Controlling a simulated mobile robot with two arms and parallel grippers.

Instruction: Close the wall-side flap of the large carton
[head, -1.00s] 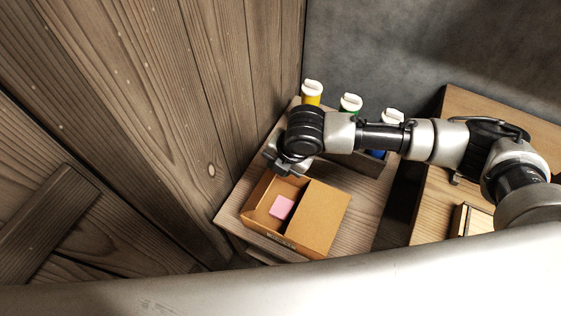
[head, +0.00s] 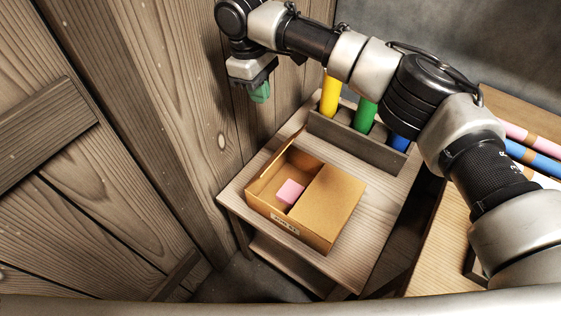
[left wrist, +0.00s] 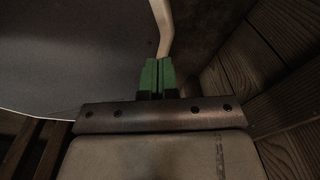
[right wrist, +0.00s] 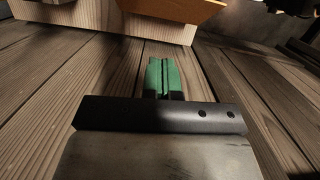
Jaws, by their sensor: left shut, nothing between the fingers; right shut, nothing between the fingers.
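The large carton (head: 330,205) sits on a small wooden table. Its right half is covered by a flat flap; its left half is open and shows a pink block (head: 290,192) inside. The wall-side flap (head: 284,160) stands up, seen nearly edge-on, along the side facing the plank wall. My right gripper (head: 260,93) is shut and empty, above and left of the carton, close to the wall and apart from the flap. Its green fingers also show in the right wrist view (right wrist: 163,76). My left gripper (left wrist: 158,75) is shut and empty, outside the head view.
The plank wall (head: 170,120) rises left of the table (head: 365,245). A rack (head: 350,142) with yellow, green and blue tubes stands behind the carton. Another wooden surface (head: 440,245) with pink and blue rolls is at the right. The tabletop right of the carton is bare.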

